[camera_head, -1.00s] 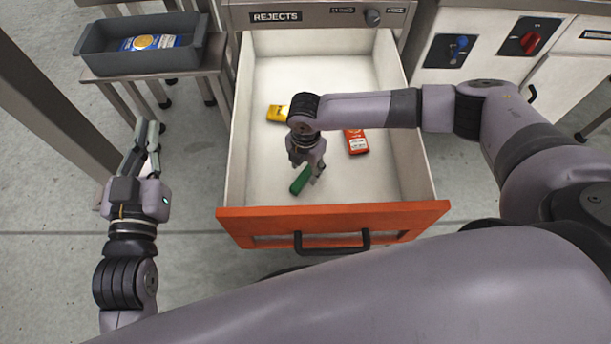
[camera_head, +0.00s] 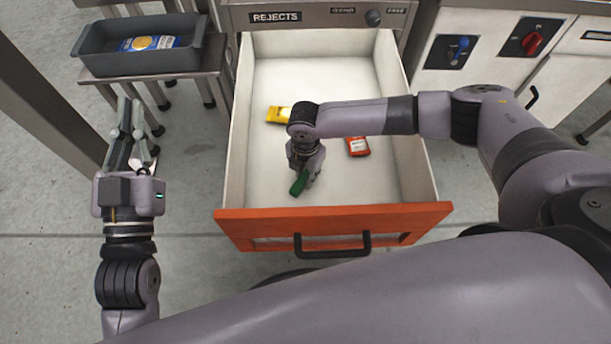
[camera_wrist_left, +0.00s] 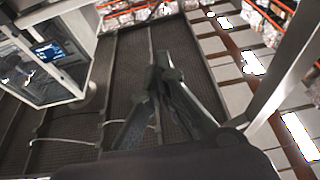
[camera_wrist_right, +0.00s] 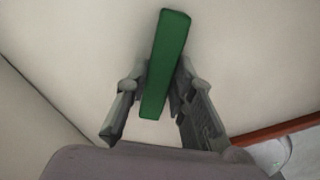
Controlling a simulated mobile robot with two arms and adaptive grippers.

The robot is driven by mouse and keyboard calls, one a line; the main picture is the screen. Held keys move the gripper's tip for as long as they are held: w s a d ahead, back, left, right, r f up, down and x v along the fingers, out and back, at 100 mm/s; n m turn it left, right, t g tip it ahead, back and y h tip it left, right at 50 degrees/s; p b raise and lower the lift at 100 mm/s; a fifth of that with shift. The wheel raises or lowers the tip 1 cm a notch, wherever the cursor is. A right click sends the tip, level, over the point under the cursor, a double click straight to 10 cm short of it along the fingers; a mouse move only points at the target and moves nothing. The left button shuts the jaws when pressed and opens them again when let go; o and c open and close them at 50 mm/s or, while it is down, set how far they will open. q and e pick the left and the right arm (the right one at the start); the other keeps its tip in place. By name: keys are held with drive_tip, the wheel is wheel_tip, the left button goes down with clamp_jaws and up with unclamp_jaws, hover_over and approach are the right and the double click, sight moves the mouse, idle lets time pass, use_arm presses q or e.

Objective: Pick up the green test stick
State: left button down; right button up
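The green test stick (camera_head: 298,184) is inside the open drawer, near its front. My right gripper (camera_head: 302,178) reaches down into the drawer at the stick. In the right wrist view the green stick (camera_wrist_right: 166,62) lies between the two fingers of my right gripper (camera_wrist_right: 163,85), which close on its sides. Its far end sticks out past the fingertips. I cannot tell whether it touches the drawer floor. My left gripper (camera_head: 131,108) is outside the drawer to the left, empty. Its fingertips meet in the left wrist view (camera_wrist_left: 165,66).
The drawer's orange front (camera_head: 334,225) and white side walls enclose the right gripper. A yellow packet (camera_head: 278,114) and a red packet (camera_head: 357,146) lie deeper in the drawer. A grey tray (camera_head: 91,62) with a blue packet (camera_head: 152,43) stands on a side table at left.

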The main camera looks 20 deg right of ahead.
clamp_jaws()
drive_tip(key=shift+r, duration=0.15)
